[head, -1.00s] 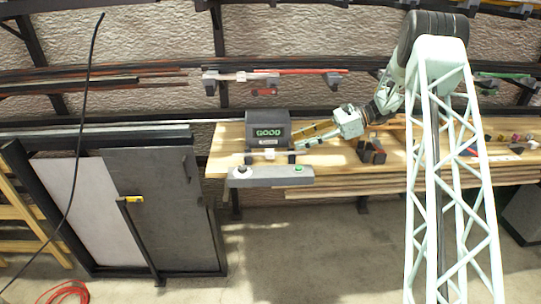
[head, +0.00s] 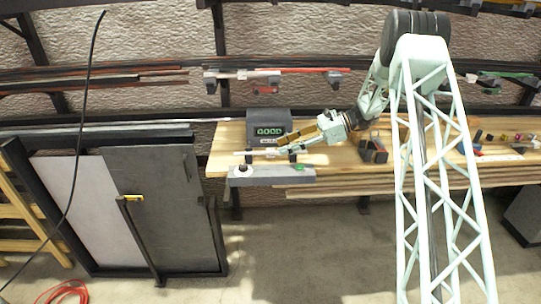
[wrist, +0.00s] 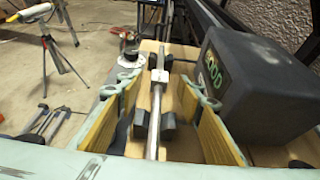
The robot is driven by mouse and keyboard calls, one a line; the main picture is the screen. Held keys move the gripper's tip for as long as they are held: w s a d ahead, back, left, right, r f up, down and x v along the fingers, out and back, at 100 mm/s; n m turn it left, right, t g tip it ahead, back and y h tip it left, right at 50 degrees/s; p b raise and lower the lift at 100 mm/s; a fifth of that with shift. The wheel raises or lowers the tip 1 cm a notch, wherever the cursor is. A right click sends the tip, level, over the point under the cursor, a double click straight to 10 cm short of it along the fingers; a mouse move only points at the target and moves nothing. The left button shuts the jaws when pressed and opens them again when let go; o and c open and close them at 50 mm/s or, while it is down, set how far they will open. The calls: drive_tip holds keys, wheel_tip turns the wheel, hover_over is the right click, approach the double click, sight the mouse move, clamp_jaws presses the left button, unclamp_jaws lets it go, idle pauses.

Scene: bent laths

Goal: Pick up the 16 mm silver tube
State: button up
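A thin silver tube (wrist: 154,125) runs lengthwise between my fingers in the wrist view, crossing dark support blocks (wrist: 168,122). A small white piece (wrist: 153,80) sits on or around its middle. In the head view the tube (head: 246,153) is a thin pale bar in front of the display box (head: 268,126). My gripper (wrist: 160,95) is open, with one yellow-padded finger on each side of the tube and visible gaps between. In the head view my gripper (head: 284,145) reaches in from the right at the tube. The tube's diameter cannot be read.
The display box (wrist: 245,85) reads GOOD and stands close beside my right finger in the wrist view. A grey control bar (head: 270,176) lies along the bench's front edge. A dark red-marked block (head: 373,150) stands right of the gripper. Bench (head: 225,140) is bare at far left.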

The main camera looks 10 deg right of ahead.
sight(272, 150)
drive_tip(key=shift+w+a+f, duration=0.1)
drive_tip(key=shift+a+f, duration=0.1)
drive_tip(key=shift+a, duration=0.35)
drive_tip(key=shift+b+x, duration=0.8)
drive_tip(key=shift+x, duration=1.75)
drive_tip(key=shift+c, duration=0.2)
drive_tip(key=c, duration=1)
